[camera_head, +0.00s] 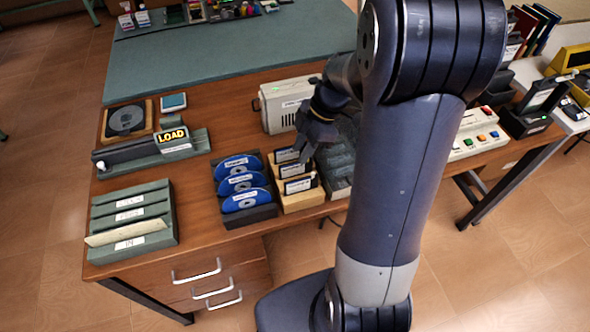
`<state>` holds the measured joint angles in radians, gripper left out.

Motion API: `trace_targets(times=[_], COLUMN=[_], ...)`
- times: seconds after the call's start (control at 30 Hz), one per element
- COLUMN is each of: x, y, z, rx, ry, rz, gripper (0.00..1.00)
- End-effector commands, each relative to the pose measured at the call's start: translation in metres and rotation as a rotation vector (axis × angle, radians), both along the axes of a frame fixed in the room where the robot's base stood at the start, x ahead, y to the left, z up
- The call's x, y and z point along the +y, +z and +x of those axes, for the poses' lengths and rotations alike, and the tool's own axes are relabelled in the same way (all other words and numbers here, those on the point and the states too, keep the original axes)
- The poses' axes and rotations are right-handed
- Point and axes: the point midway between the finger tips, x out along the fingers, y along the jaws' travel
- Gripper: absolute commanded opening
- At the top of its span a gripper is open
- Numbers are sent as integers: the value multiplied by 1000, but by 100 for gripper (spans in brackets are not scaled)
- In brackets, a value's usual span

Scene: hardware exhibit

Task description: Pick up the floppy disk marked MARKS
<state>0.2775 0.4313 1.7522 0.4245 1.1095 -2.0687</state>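Several dark floppy disks with pale labels stand in a light wooden rack (302,202) on the wooden desk. The back disk (286,155), the middle disk (293,170) and the front disk (298,186) show from the front. The label writing is too small to read, so I cannot tell which is marked MARKS. My gripper (306,152) points down over the back right part of the rack, close to the disks. Its fingers are dark and small in view. I cannot tell whether they touch a disk or hold one.
A dark rack of blue discs (242,185) stands just left of the wooden rack. A pale machine (285,104) stands behind. A green file rack (134,222) and a LOAD sign (173,138) are at left. My arm hides much of the desk's right part.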

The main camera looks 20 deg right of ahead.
Motion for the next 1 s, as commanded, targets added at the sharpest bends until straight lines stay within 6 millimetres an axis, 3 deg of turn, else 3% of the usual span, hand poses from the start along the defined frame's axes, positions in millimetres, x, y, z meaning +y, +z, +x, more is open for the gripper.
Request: trace_targets(times=[0.33, 0.67, 1.0], x=[22, 25, 24], y=[-39, -45, -45], z=[-4, -3, -3], rx=[4, 0, 0], ry=[1, 0, 0], rz=[0, -1, -1], gripper=[29, 28, 0])
